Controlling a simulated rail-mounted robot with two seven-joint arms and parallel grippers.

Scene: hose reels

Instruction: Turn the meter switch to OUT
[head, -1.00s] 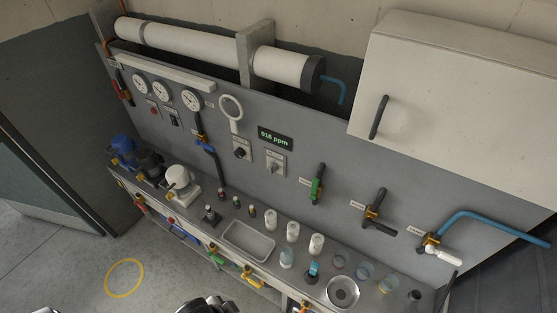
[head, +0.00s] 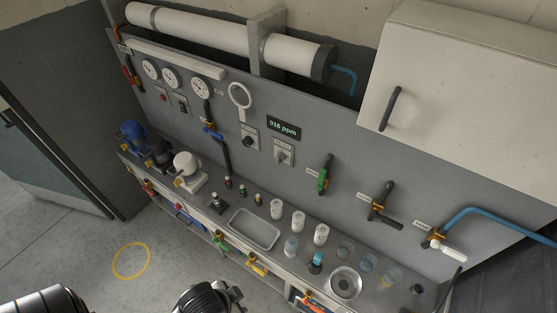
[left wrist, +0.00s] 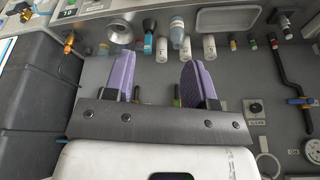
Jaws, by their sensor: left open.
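A dark display reading 016 ppm (head: 284,128) is on the grey wall panel in the head view. Below it is a switch plate with a pale grey knob (head: 283,153). To its left is another plate with a black knob (head: 249,142). Their small labels are too blurred to read, so I cannot tell either setting. In the left wrist view, the black-knob plate (left wrist: 254,111) is right of my left gripper (left wrist: 163,78). Its purple fingers are spread and empty, in front of the panel. The grey-knob switch is not visible there. My right gripper is not in view.
Valves with handles (head: 324,176) line the panel at right, below a white cabinet (head: 440,85). A ring (head: 240,95) hangs above the knobs. The shelf below holds bottles, cups and a metal tray (head: 254,229). A blue pipe (head: 490,214) sticks out at right.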

